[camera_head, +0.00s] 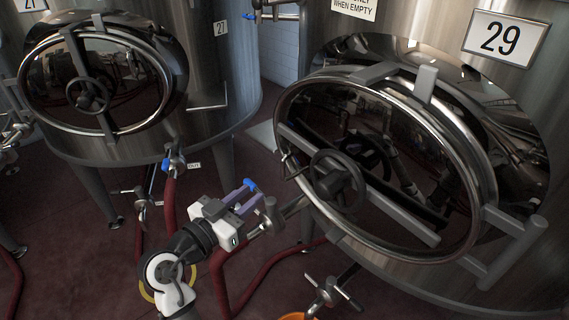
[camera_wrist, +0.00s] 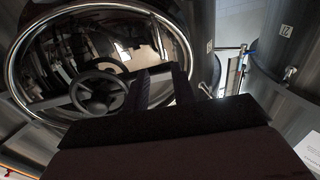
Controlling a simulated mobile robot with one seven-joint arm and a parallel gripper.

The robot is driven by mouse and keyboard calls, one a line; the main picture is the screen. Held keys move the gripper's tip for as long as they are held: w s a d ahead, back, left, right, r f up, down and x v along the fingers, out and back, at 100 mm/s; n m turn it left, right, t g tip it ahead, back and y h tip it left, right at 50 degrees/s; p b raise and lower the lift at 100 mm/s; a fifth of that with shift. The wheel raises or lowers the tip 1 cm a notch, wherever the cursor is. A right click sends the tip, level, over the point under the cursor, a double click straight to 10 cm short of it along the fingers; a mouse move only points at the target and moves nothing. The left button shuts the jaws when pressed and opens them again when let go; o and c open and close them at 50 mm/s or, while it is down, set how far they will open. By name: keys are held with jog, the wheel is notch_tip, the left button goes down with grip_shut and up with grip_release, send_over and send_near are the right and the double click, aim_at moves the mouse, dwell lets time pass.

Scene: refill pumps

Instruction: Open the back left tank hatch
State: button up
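The back left tank (camera_head: 220,75) carries a small number plate reading 27. Its oval hatch (camera_head: 52,82) has a shiny rim, an upright bar and a dark handwheel (camera_head: 88,97); it looks shut. My gripper (camera_head: 252,192) is low in the middle, right of and below that hatch and well apart from it. Its two fingers stand apart with nothing seen between them. In the wrist view the fingers (camera_wrist: 161,72) overlap the right edge of a round hatch with a handwheel (camera_wrist: 97,92); I cannot tell for sure which tank it belongs to.
Tank 29, with its sign (camera_head: 504,38), fills the right, its large hatch (camera_head: 400,120) crossed by a bar and a handwheel. Valves (camera_head: 174,163) and red hoses (camera_head: 170,200) hang below the tanks. Dark red floor (camera_head: 95,265) is open at the lower left.

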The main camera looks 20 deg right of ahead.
aim_at(282, 169)
jog(key=p+x, duration=0.1)
jog(key=x, duration=0.4)
jog(key=p+x, duration=0.2)
jog(key=x, duration=0.4)
jog(key=shift+w+d+r, duration=0.1)
jog(key=shift+r, duration=0.15)
jog(key=shift+w+d+f, duration=0.15)
jog(key=shift+w+d, duration=0.2)
jog(key=shift+d, duration=0.2)
jog(key=shift+c, duration=0.5)
grip_shut()
